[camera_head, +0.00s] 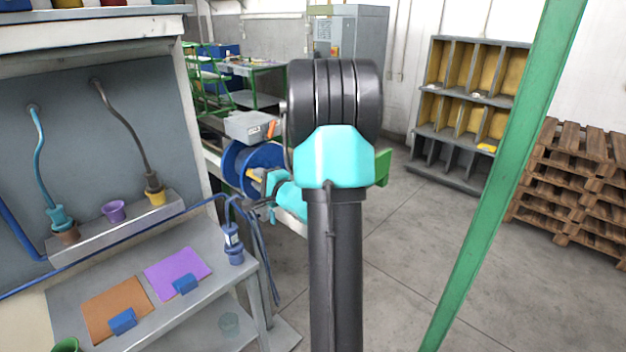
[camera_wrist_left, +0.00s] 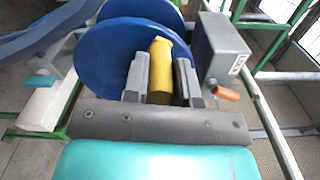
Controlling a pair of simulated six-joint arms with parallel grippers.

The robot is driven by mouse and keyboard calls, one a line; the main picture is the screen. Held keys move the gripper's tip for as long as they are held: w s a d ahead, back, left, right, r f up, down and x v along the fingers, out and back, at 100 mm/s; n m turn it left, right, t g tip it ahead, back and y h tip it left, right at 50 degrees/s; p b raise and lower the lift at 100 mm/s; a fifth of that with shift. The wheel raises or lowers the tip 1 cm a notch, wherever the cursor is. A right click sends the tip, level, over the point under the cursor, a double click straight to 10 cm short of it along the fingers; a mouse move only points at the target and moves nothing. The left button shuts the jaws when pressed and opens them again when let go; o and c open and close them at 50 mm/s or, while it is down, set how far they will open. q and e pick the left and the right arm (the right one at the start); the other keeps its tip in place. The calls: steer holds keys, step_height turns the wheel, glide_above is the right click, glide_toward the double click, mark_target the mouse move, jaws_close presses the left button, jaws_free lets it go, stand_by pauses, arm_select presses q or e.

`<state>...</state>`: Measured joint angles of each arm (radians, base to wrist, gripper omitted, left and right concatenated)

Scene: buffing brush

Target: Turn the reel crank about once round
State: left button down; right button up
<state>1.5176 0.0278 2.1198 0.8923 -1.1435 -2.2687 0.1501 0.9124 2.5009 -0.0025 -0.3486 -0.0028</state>
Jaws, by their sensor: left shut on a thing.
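The blue reel (camera_head: 232,165) stands on a bench edge behind my left arm; its round blue side discs also fill the middle of the left wrist view (camera_wrist_left: 112,48). The yellow crank handle (camera_wrist_left: 160,62) stands out in front of the near disc, and a bit of it shows in the head view (camera_head: 253,174). My left gripper (camera_wrist_left: 160,78) has one finger on each side of the yellow handle and is shut on it. In the head view my left gripper (camera_head: 265,182) is at the reel's right side, partly hidden by my arm. My right gripper is not in view.
A grey box (camera_head: 250,126) with an orange lever (camera_head: 272,129) sits beside the reel. A workbench with a purple mat (camera_head: 177,272) and an orange mat (camera_head: 117,306) is at left. A green post (camera_head: 500,190) and pallets (camera_head: 575,190) are at right.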

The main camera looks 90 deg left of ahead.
arm_select(q)
steer(key=shift+r, duration=0.15)
steer(key=c, duration=0.9)
jaws_free()
steer(key=v, duration=1.7)
steer(key=shift+w, duration=0.2)
